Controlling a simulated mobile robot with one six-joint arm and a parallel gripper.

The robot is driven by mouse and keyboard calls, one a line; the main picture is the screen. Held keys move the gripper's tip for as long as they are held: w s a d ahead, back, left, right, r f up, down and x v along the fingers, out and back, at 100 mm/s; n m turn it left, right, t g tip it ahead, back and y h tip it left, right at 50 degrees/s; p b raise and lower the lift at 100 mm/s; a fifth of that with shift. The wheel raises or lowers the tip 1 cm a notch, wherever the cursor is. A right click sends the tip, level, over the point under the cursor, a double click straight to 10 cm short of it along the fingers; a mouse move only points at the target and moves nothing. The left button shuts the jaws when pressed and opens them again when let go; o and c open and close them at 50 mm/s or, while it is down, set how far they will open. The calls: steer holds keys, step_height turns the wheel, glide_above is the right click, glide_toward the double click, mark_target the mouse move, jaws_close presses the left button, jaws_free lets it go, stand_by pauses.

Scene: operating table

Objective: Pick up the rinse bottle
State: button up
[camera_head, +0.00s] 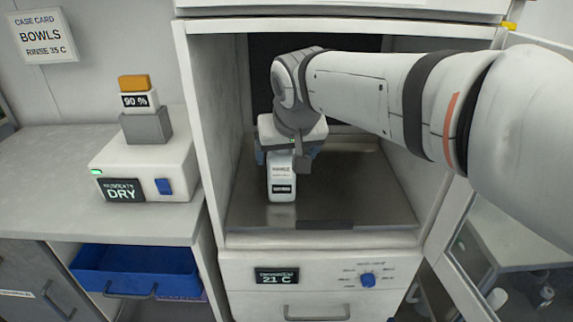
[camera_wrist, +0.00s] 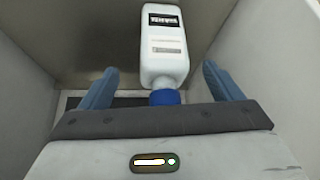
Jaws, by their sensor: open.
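The rinse bottle (camera_head: 282,184) is white with a dark-printed label and stands upright in the open cabinet, near the left wall. In the wrist view the bottle (camera_wrist: 165,55) shows its blue cap toward my gripper. My gripper (camera_head: 287,154) is inside the cabinet at the top of the bottle, hiding the cap in the head view. In the wrist view my gripper (camera_wrist: 160,68) has its blue fingers spread wide, one on each side of the bottle, with gaps between them and it.
The cabinet's left wall (camera_head: 205,140) is close to my gripper. The metal shelf (camera_head: 365,195) is clear to the right of the bottle. A panel below reads 21 C (camera_head: 276,277). A white device reading DRY (camera_head: 145,165) stands on the left counter, above a blue bin (camera_head: 135,265).

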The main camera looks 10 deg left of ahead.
steer(key=w, duration=0.1)
steer(key=w+a, duration=0.1)
steer(key=w, duration=0.1)
steer(key=w+a, duration=0.1)
steer(key=shift+w+f, duration=0.35)
steer(key=shift+w+a+f, duration=0.1)
steer(key=shift+f, duration=0.1)
steer(key=shift+c, duration=0.3)
steer(key=shift+r, duration=0.1)
jaws_close()
